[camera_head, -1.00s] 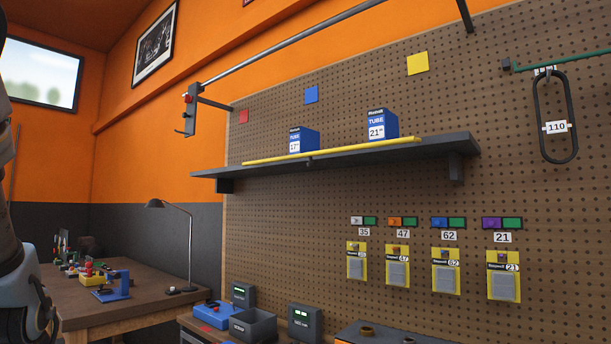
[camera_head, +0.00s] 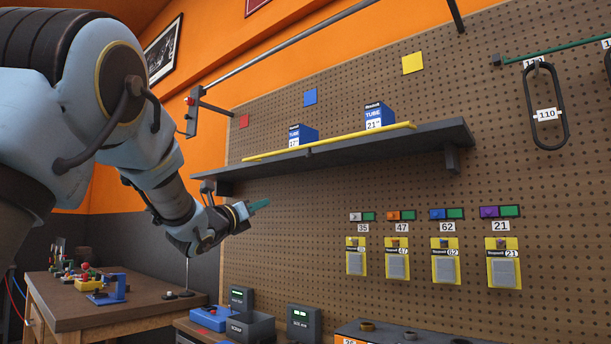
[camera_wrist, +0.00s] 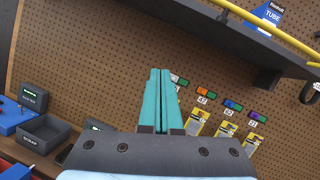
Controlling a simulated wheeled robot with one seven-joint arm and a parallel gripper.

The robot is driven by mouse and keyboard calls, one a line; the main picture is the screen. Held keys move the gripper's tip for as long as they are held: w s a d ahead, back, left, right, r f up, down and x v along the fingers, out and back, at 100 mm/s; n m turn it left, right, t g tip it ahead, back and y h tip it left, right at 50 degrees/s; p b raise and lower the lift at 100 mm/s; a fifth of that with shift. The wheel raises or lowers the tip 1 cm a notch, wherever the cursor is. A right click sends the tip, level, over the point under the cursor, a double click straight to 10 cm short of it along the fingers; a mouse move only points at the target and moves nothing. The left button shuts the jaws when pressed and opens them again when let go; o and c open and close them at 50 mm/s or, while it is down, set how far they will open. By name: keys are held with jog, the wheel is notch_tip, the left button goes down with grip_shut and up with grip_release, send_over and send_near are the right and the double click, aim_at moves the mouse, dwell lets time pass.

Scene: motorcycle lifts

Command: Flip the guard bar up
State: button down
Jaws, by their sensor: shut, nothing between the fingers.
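The yellow guard bar (camera_head: 345,139) runs along the front edge of the dark wall shelf (camera_head: 400,149), in front of two blue tube boxes (camera_head: 379,116). It looks low against the shelf, across the lower part of the boxes. In the wrist view the bar (camera_wrist: 290,41) crosses the top right corner, above the shelf. My gripper (camera_head: 262,205) is below the shelf's left part, apart from the bar. In the wrist view its teal fingers (camera_wrist: 161,72) are shut together with nothing between them.
The shelf's dark underside overhangs my gripper, with a bracket (camera_head: 452,157) at its right. Yellow packets (camera_head: 445,262) hang on the pegboard. A scrap bin (camera_head: 250,326) and scales stand below. A wooden workbench (camera_head: 110,310) is at left. Space before the pegboard is free.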

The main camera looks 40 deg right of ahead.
jog(key=s+d+r+m+g+h, duration=0.2)
jog(key=s+d+r+m+g, duration=0.1)
jog(key=s+d+m, duration=0.1)
jog(key=shift+s+m+h, duration=0.3)
jog(key=shift+s+m, duration=0.4)
jog(key=shift+m, duration=0.5)
jog(key=shift+r, duration=0.15)
jog(key=w+d+r+p, duration=0.2)
jog(key=d+r+p, duration=0.6)
jog(key=shift+w+g, duration=0.1)
jog(key=shift+g, duration=0.2)
jog(key=shift+a+r, duration=0.2)
jog(key=shift+a, duration=0.05)
